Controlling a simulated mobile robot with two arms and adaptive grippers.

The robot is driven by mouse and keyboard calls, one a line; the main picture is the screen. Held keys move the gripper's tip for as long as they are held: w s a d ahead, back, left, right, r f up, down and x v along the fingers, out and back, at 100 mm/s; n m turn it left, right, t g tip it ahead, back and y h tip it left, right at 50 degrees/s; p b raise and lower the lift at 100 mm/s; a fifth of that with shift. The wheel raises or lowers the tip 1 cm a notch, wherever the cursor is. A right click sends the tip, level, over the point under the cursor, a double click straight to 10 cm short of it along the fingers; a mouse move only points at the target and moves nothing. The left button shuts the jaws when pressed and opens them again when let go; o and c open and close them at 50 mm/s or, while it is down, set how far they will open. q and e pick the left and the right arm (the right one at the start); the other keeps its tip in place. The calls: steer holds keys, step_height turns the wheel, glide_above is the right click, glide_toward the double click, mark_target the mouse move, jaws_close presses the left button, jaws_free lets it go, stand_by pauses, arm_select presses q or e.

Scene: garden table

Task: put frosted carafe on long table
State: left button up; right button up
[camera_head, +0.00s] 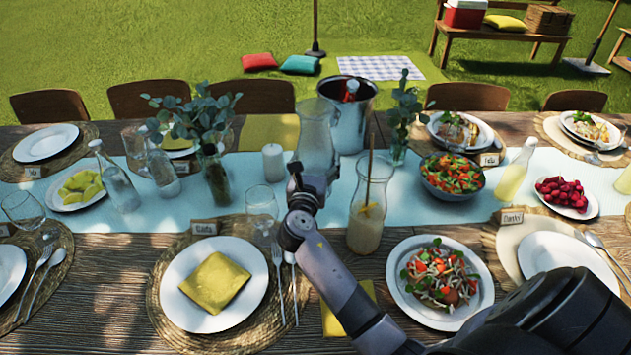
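The frosted carafe (316,130), a pale see-through vessel with a wide mouth, is upright near the middle of the long table (110,275). Its lower part and base are hidden behind my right gripper, so I cannot tell whether it touches the table. My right gripper (313,178) reaches in from the lower right and overlaps the carafe's lower part. Its fingers are too hidden to show whether they are shut on it. My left gripper is not in view.
Close around the carafe are a metal ice bucket (348,112), a white candle (273,161), a wine glass (262,205) and a drink carafe with a stirrer (367,220). Plates and a salad bowl (452,177) crowd the table. Bare wood shows at front left.

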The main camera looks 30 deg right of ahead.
steer(key=shift+f+b, duration=0.65)
steer(key=shift+f, duration=2.05)
steer(key=shift+f, duration=0.1)
steer(key=o, duration=1.7)
steer(key=shift+f, duration=0.2)
steer(key=shift+c, duration=0.2)
steer(key=shift+a, duration=0.1)
steer(key=shift+r, duration=0.1)
steer(key=shift+s+a, duration=0.1)
steer(key=shift+s, duration=0.05)
steer(key=v, duration=0.7)
steer(key=shift+s+r, duration=0.1)
